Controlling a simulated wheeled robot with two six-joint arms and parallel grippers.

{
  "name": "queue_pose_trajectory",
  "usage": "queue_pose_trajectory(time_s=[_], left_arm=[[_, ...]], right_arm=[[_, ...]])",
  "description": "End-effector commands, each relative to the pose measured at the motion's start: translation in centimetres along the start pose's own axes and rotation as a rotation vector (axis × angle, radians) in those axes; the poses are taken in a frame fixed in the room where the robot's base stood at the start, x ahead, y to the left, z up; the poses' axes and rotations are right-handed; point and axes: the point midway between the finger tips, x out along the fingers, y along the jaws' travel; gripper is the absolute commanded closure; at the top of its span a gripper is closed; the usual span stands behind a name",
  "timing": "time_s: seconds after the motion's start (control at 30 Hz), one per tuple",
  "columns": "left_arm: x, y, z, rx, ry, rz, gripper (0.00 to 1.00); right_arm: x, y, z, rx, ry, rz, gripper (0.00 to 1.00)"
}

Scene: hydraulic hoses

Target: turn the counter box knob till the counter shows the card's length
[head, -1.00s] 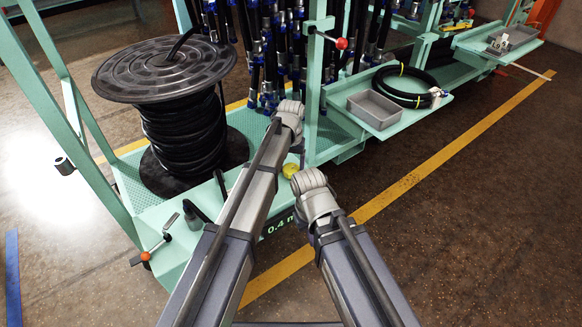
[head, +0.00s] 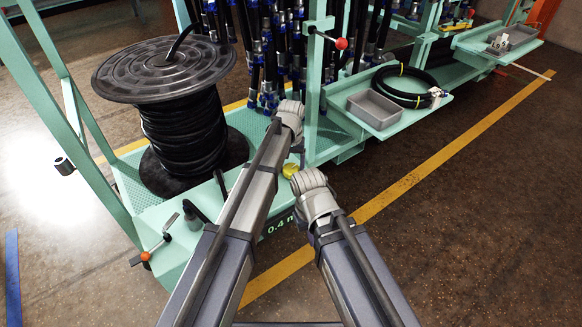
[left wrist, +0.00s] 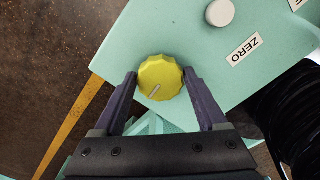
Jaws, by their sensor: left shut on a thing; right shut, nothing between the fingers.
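The yellow counter box knob (left wrist: 160,78) has a pale pointer line aimed toward its lower left. It also shows in the head view (head: 290,170), partly covered by my arm. My left gripper (left wrist: 161,88) is shut on the knob, one finger on each side. The counter display (head: 277,228) on the teal box front reads 0.4 m, its right part hidden by my right arm. My right gripper (head: 316,190) hangs low beside the box, its fingers hidden behind its wrist. I cannot make out a length card.
A white button (left wrist: 220,12) and a ZERO label (left wrist: 243,50) are on the box top. A black hose reel (head: 180,120) stands left. Hanging hoses (head: 270,50) are behind my left arm. A grey tray (head: 375,107) and coiled hose lie on a shelf. The floor at right is clear.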

Motion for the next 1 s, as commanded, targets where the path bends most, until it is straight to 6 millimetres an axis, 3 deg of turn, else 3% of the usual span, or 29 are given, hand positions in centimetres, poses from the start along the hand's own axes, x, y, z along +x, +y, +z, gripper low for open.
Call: queue_pose_trajectory(time_s=[1.0], left_arm=[[0.00,0.01,-0.10,-0.083,0.002,0.000,0.81]], right_arm=[[0.00,0.00,0.00,0.000,0.000,0.000,1.00]])
